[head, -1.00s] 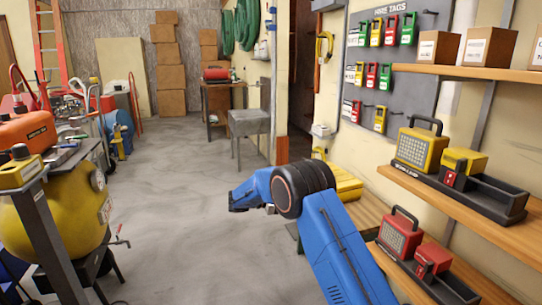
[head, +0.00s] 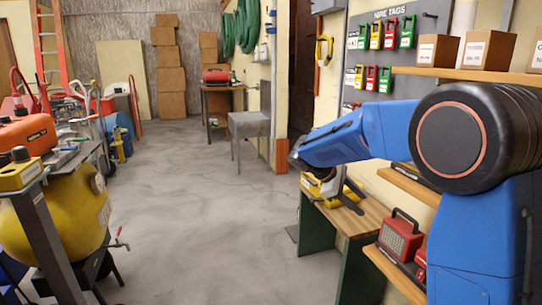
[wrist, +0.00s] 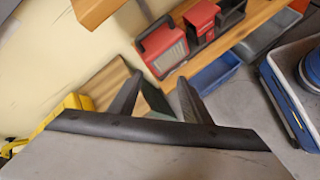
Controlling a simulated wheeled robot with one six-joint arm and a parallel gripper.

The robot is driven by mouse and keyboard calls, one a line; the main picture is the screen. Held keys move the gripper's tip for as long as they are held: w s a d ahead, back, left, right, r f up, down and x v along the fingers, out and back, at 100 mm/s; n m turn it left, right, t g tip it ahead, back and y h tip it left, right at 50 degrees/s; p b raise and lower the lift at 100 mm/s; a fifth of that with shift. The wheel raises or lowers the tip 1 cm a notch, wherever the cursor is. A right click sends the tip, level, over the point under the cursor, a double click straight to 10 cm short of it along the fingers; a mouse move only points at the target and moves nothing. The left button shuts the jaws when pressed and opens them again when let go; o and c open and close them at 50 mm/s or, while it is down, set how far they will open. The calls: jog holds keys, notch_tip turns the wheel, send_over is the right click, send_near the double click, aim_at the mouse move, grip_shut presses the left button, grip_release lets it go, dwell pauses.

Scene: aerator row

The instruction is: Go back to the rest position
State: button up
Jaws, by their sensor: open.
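My blue arm reaches in from the right in the head view, with its dark elbow joint large and near. My gripper (head: 343,197) hangs in front of the wooden bench with green legs. In the wrist view my gripper (wrist: 157,92) shows two dark fingers spread apart with nothing between them. Behind the fingers are the bench top (wrist: 108,85) and its green side. Part of a yellow case (wrist: 72,108) shows left of the fingers.
A red radio-like unit (head: 400,236) stands on the lower right shelf; it also shows in the wrist view (wrist: 162,46). A tag board (head: 385,50) hangs on the wall. The concrete floor (head: 190,220) is clear in the middle.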

jog(key=s+d+m+t+y, duration=0.25)
jog(key=s+m+y, duration=0.5)
jog(key=s, duration=2.15)
jog(key=s+a+f+m+t+y, duration=0.1)
jog(key=s+a+f+m+y, duration=0.1)
jog(key=s, duration=0.7)
jog(key=shift+s+f+m+t, duration=0.3)
jog(key=shift+f+m, duration=0.5)
jog(key=shift+m, duration=0.35)
